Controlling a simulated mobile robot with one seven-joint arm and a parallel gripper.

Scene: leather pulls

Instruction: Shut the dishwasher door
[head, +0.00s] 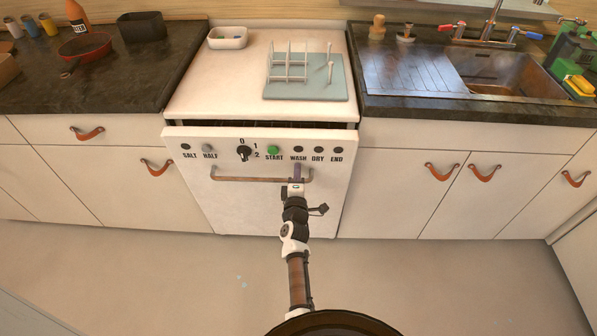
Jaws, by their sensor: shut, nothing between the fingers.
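The white dishwasher door (270,200) stands nearly upright below its control panel. A dark gap shows along its top edge under the white dishwasher top (225,85), so the door is slightly ajar. The door has a bar handle (240,180) below the row of knobs and labels. My gripper (298,168) is shut and empty at the right part of the handle, in front of the door. My arm hides part of the door's lower right. I cannot tell whether the fingers touch the door.
A drying rack (305,85) and a small white tray (228,38) stand on the dishwasher. Dark counters flank it, with a pan (85,46) at left and a sink (505,75) at right. The floor in front (170,275) is clear.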

